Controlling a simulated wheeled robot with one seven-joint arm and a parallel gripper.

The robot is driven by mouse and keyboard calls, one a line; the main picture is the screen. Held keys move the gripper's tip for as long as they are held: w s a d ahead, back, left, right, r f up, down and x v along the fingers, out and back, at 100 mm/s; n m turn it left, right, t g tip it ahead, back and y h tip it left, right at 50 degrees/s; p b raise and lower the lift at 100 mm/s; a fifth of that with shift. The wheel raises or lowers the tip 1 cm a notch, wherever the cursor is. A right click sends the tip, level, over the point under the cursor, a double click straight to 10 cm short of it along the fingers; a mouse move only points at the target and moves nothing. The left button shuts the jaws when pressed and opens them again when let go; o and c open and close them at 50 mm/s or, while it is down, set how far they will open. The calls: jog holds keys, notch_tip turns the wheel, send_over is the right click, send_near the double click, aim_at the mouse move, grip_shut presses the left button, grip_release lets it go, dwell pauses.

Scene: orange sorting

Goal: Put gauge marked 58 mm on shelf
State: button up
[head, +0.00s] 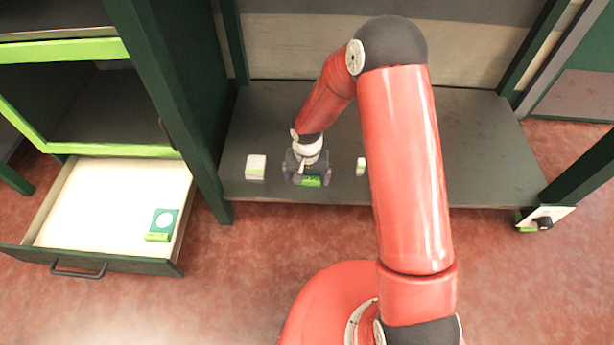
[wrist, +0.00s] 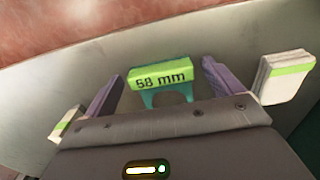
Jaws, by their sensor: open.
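The gauge (wrist: 160,76) is a teal-green piece with a rounded cutout and a bright green label that reads 58 mm. It is on the grey surface, and its label also shows in the head view (head: 312,181) at the gripper. My gripper (wrist: 162,72) is open, with its two purple fingers on either side of the gauge and visible gaps between. In the head view my gripper (head: 307,176) reaches down to the grey surface (head: 270,120). The lower part of the gauge is hidden by the gripper body in the wrist view.
A white block (head: 256,167) stands left of the gripper and another (head: 361,166) right of it. An open drawer (head: 110,185) at the left holds another green gauge (head: 161,222). A dark green post (head: 165,95) separates the drawer cabinet from the grey surface.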

jog(key=s+d+r+t+p, duration=0.1)
jog(key=d+r, duration=0.1)
jog(key=r, duration=0.9)
jog(key=s+d+r+p, duration=0.1)
jog(key=d+r, duration=0.2)
jog(key=r, duration=0.8)
jog(key=s+d+r+t, duration=0.2)
jog(key=s+d+r, duration=0.3)
jog(key=s+r, duration=0.3)
jog(key=s+d+r+t, duration=0.2)
jog(key=s+d+r, duration=0.3)
jog(key=s+r, duration=0.3)
jog(key=s, duration=0.4)
jog(key=shift+d+r+t, duration=0.15)
jog(key=shift+d+t, duration=0.15)
jog(key=shift+d, duration=0.1)
notch_tip(320, 180, up, 9)
jog(key=p, duration=0.9)
